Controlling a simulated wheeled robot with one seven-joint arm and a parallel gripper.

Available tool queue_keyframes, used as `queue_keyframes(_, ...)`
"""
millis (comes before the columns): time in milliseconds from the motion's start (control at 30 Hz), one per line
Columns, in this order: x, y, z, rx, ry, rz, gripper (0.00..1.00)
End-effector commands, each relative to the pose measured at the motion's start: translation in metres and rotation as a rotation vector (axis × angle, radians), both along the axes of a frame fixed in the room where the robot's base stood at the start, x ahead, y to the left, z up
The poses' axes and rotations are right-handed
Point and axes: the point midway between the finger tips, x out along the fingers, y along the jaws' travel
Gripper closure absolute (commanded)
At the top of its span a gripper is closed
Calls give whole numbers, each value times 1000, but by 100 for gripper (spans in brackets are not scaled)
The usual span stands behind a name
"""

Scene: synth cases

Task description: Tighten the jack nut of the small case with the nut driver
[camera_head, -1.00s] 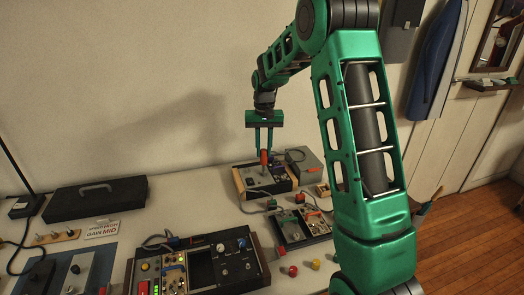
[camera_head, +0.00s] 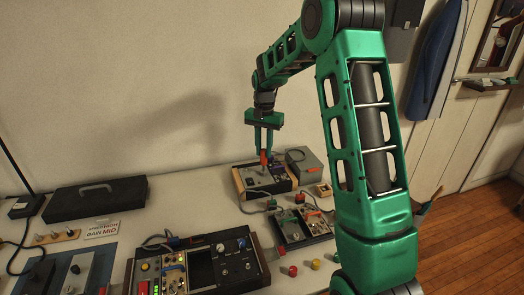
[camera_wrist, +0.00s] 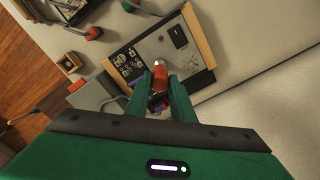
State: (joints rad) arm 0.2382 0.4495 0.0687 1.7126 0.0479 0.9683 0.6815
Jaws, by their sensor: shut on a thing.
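My gripper (camera_head: 264,150) is shut on the nut driver, whose orange-red handle (camera_head: 264,158) shows between the fingertips. In the wrist view the nut driver (camera_wrist: 158,74) has a bright metal end pointing at the panel of a case. That case (camera_head: 246,184), with wooden sides and a grey panel, stands at the back of the table right below my gripper. It also shows in the wrist view (camera_wrist: 150,47), with several knobs and a dark rectangle on its panel. The jack nut is too small to make out, and I cannot tell whether the driver touches it.
A grey box (camera_head: 304,165) stands close behind the case at right. A smaller panel case with cables (camera_head: 306,228) and a large console (camera_head: 206,262) stand in front. A black carrying case (camera_head: 95,199) lies at left. The table between the two is mostly clear.

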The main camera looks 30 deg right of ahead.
Motion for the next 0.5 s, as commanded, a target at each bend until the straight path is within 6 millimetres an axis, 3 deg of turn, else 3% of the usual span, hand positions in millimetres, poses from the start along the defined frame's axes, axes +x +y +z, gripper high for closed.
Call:
queue_keyframes(467, 0, 0, 0, 1, -1, -54, 100)
queue_keyframes(500, 0, 0, 0, 1, -1, -54, 76)
